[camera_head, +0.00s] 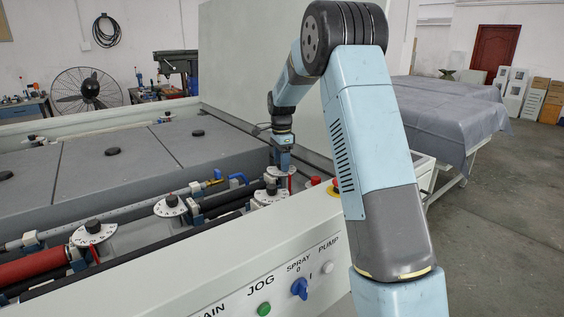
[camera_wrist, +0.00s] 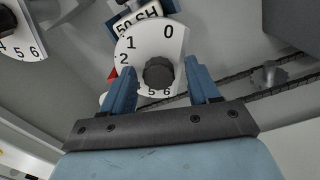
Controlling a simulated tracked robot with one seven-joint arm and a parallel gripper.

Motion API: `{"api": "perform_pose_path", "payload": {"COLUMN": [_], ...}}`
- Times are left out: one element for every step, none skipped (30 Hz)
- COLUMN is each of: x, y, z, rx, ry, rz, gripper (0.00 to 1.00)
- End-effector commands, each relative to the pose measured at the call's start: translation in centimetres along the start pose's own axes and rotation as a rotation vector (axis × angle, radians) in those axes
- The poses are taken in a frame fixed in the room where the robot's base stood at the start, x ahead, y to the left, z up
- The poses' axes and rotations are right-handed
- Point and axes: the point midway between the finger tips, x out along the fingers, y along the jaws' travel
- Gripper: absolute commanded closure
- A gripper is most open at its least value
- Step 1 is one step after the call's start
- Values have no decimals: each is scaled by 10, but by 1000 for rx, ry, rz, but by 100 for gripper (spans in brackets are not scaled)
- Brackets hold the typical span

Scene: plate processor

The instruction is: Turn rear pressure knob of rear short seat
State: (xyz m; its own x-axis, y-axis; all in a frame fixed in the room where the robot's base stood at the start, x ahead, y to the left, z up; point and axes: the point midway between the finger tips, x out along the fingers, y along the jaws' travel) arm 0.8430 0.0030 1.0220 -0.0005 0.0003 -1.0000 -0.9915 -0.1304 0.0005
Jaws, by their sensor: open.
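A black round knob (camera_wrist: 158,74) sits on a white dial plate (camera_wrist: 140,50) numbered 0, 1, 2, 5 and 6 in the wrist view. My gripper (camera_wrist: 156,68) is open, with one blue finger on each side of this knob. A gap shows between each finger and the knob, and I cannot tell how deep the fingers reach. A label partly reading "50 SH" (camera_wrist: 137,18) lies beside the dial. In the head view my gripper (camera_head: 282,162) is over the far right group of dials, hiding part of them; a black-knobbed dial (camera_head: 269,196) sits just below it.
Another numbered dial (camera_wrist: 20,40) is at the upper left of the wrist view. More dials (camera_head: 92,234) (camera_head: 170,206) line the machine's near side. A red button (camera_head: 315,181) and the white control panel (camera_head: 225,290) stand close to my arm.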

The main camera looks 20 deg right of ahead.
Motion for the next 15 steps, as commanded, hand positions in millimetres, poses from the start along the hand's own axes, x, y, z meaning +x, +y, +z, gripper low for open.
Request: {"api": "perform_pose_path", "payload": {"x": [1, 1, 1, 2, 1, 1, 1, 1, 1, 1, 1, 1, 1, 1, 1], "y": [0, 0, 0, 0, 0, 0, 0, 0, 0, 0, 0, 0, 0, 0, 0], "z": [0, 0, 0, 0, 0, 0, 0, 0, 0, 0, 0, 0, 0, 0, 0], "rx": [0, 0, 0, 0, 0, 0, 0, 0, 0, -1, -1, -1, -1, -1, -1], "ry": [0, 0, 0, 0, 0, 0, 0, 0, 0, 0, 0, 0, 0, 0, 0], "rz": [0, 0, -1, -1, -1, -1, -1, -1, -1, -1, -1, -1, -1, -1, -1], "gripper": [40, 40, 40, 40, 40, 40, 40, 40, 42, 45, 48, 52, 55, 58, 62]}}
